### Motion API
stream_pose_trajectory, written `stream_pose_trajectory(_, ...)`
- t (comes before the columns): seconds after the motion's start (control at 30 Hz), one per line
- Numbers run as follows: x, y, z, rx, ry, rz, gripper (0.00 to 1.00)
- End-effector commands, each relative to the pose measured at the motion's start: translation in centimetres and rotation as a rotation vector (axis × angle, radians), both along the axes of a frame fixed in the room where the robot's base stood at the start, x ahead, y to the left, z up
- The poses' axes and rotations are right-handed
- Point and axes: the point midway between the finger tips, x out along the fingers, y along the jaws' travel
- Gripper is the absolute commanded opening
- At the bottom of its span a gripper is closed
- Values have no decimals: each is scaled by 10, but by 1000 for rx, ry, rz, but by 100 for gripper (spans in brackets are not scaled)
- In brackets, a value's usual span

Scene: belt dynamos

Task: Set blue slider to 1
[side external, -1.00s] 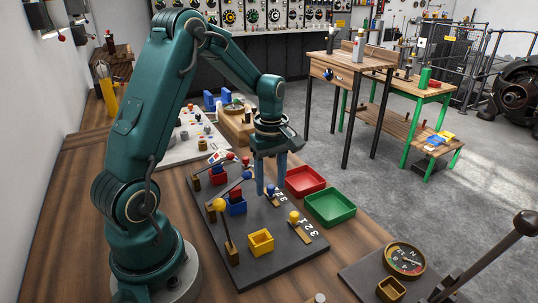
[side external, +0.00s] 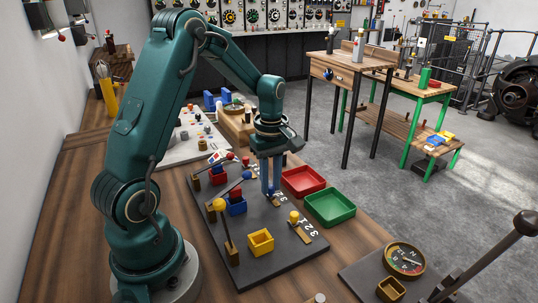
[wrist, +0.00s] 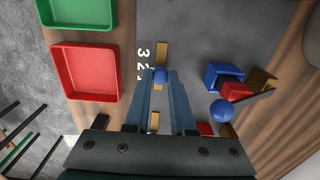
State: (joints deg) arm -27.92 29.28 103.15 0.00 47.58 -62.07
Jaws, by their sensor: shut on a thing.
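My gripper (side external: 271,190) points down over the blue slider on the dark board, its two fingers close together. In the wrist view the fingertips (wrist: 161,80) are shut on the slider's blue round knob (wrist: 161,75). The slider's wooden track (wrist: 161,51) shows beyond and behind the knob. White digits (wrist: 141,52) run along the left side of the track, with 3 farthest from the gripper body and 2 after it; the lowest is hard to read. The exact digit the knob stands at is unclear. In the side view the fingers mostly hide the knob.
A yellow slider (side external: 294,217) with its own digits is nearby. A red tray (side external: 303,181) and green tray (side external: 330,207) lie alongside. A blue box (side external: 236,206), yellow box (side external: 260,242) and a yellow-knobbed lever (side external: 220,204) stand on the board.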

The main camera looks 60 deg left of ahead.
Motion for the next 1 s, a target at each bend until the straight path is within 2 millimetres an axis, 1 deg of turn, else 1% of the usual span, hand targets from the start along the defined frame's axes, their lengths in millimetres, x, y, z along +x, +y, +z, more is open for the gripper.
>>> stream_pose_trajectory(0.87,0,0,1,1,-1,1,0)
stream_pose_trajectory(0.93,0,4,1,1,-1,2,0)
stream_pose_trajectory(1.0,0,11,1,1,-1,4,0)
